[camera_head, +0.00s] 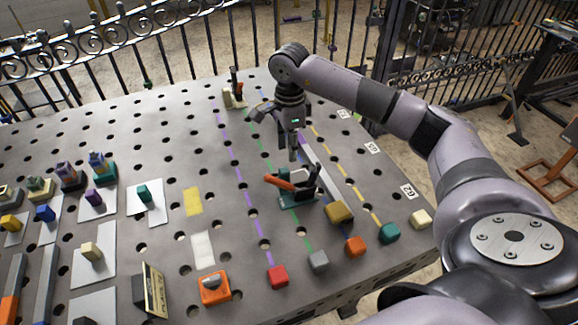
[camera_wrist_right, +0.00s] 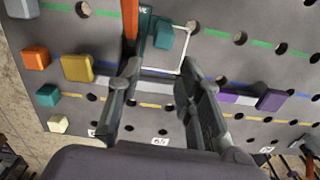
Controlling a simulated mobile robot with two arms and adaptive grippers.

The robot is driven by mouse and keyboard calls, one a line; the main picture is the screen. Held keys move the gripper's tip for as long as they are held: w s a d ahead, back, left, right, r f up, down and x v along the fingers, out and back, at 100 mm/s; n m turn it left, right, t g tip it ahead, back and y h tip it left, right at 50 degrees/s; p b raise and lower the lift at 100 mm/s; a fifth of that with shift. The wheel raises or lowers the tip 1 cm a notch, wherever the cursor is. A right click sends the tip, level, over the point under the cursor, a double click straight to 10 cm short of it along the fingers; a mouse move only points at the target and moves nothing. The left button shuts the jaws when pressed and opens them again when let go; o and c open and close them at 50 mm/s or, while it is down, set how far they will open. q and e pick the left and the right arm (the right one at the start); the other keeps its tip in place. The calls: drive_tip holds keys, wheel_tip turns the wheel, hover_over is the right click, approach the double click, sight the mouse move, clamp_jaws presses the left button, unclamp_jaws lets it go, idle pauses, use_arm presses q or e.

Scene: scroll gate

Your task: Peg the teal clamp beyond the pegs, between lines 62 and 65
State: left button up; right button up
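The teal clamp (camera_head: 297,200), with an orange handle (camera_head: 279,182) and dark arm, stands on the perforated table by the green dashed line. In the wrist view its teal body (camera_wrist_right: 145,25) is at the top, partly cut off. My right gripper (camera_head: 294,154) is above the table, beyond the clamp in the head view. In the wrist view its fingers (camera_wrist_right: 160,95) are apart with nothing between them. Line tags 62 (camera_head: 343,113) and 65 (camera_head: 372,147) lie along the right edge; tag 65 also shows in the wrist view (camera_wrist_right: 160,141). My left gripper is out of view.
A grey bar (camera_head: 325,168) lies beside the clamp, with a yellow block (camera_head: 340,212) near its end. A purple block (camera_wrist_right: 270,99) shows in the wrist view. Several coloured blocks line the near edge, including red (camera_head: 278,276). Another clamp (camera_head: 236,85) stands at the far edge.

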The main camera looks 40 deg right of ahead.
sight(288, 169)
wheel_tip(288, 169, down, 9)
drive_tip(key=shift+w+p, duration=0.1)
drive_tip(key=shift+p, duration=0.9)
drive_tip(key=shift+f, duration=0.5)
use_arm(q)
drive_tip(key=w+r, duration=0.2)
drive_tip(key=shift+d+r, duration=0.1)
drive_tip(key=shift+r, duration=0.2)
use_arm(e)
drive_tip(key=shift+f, duration=0.1)
drive_tip(key=shift+c, duration=0.3)
clamp_jaws()
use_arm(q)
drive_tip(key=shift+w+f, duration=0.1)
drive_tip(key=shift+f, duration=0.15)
use_arm(e)
drive_tip(key=shift+w+a, duration=0.1)
use_arm(q)
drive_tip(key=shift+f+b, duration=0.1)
drive_tip(key=shift+b, duration=0.2)
use_arm(e)
drive_tip(key=shift+n, duration=0.3)
